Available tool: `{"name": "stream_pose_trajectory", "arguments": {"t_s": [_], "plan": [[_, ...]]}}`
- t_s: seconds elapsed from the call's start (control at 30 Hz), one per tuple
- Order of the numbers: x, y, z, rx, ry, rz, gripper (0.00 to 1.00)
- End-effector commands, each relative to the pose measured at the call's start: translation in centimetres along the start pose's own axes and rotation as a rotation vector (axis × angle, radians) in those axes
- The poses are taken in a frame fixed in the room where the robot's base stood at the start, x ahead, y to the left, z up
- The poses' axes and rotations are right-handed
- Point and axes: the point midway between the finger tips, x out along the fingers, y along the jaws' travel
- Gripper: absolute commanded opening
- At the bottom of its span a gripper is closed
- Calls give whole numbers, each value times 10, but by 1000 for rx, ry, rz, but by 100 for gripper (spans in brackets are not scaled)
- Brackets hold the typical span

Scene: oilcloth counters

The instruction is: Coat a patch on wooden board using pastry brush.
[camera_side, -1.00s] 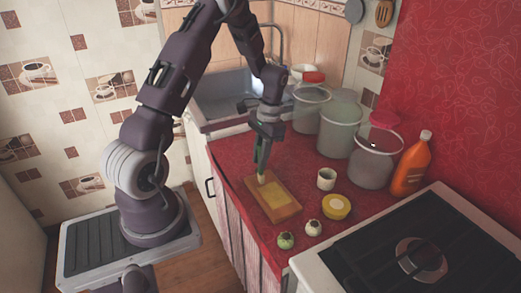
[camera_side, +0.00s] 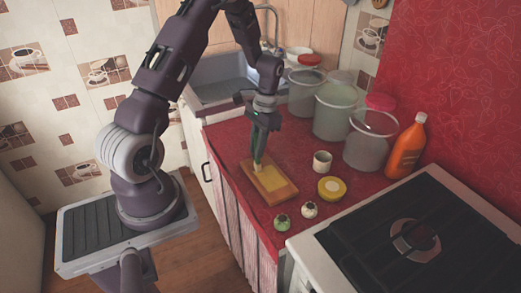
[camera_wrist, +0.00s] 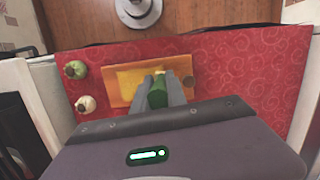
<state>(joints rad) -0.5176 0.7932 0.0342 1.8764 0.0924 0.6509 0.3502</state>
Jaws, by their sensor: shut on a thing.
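The wooden board (camera_side: 283,190) lies flat on the red counter, with a yellow patch (camera_side: 266,179) on its top. The board also shows in the wrist view (camera_wrist: 116,96), with the yellow patch (camera_wrist: 136,79) left of my fingers. My gripper (camera_side: 260,146) points down over the far left end of the board. It is shut on the green handle of the pastry brush (camera_wrist: 157,97). The pale bristles (camera_side: 257,166) are at the board's far left end, by the patch; I cannot tell whether they touch. In the wrist view my fingers partly hide the board.
Large jars (camera_side: 335,112) and an orange bottle (camera_side: 406,148) stand behind. The stove (camera_side: 420,235) is at right, the sink (camera_side: 222,83) at the back.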

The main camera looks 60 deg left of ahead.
Motion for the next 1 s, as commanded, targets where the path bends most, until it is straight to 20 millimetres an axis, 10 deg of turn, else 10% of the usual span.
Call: {"name": "stream_pose_trajectory", "arguments": {"t_s": [1.0], "plan": [[-79, -5, 15, 0, 0, -1, 0]]}}
